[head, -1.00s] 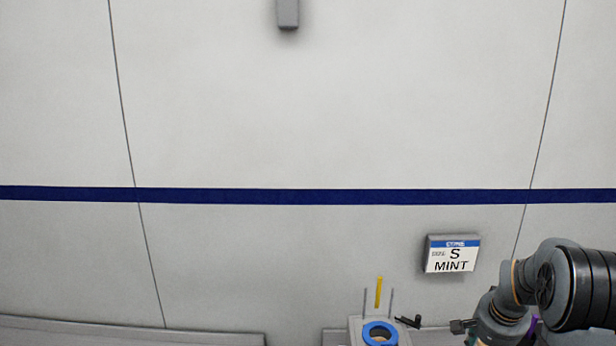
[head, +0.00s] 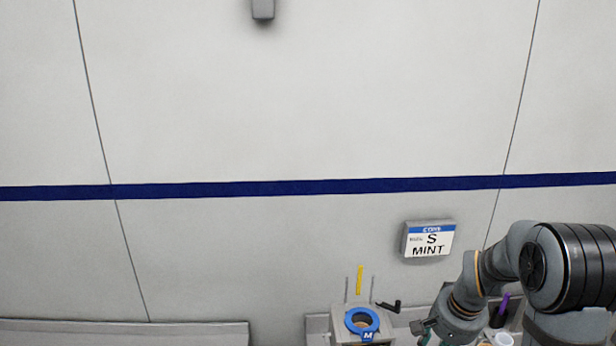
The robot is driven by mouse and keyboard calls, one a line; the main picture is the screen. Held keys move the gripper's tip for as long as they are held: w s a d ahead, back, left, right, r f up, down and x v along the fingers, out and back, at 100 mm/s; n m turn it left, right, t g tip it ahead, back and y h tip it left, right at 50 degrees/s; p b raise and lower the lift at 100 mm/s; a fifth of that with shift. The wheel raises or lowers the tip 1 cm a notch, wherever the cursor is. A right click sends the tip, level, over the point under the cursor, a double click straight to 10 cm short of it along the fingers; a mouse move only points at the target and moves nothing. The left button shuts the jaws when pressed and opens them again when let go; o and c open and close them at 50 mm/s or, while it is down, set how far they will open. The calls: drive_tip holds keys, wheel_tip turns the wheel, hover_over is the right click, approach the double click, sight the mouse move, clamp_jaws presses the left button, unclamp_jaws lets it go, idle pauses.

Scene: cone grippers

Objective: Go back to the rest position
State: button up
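My arm comes in from the lower right of the head view and bends down toward the counter. My gripper (head: 424,330) is small and dark at the bottom edge, just right of a stand with a blue ring; its fingers are too small and cut off to tell open from shut. A little green shows beside it, but I cannot tell whether it is held.
A grey stand with a blue ring (head: 376,331) marked M and a yellow upright strip (head: 359,280) is at bottom centre. A sign reading S MINT (head: 429,240) hangs on the wall. A purple item (head: 503,304) and white cups (head: 503,339) stand behind or beside my arm.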

drive_tip(key=shift+s+a+f+n+g, duration=0.3)
drive_tip(key=shift+s+a+f+n, duration=0.1)
drive_tip(key=shift+s+a, duration=0.1)
drive_tip(key=shift+d, duration=0.15)
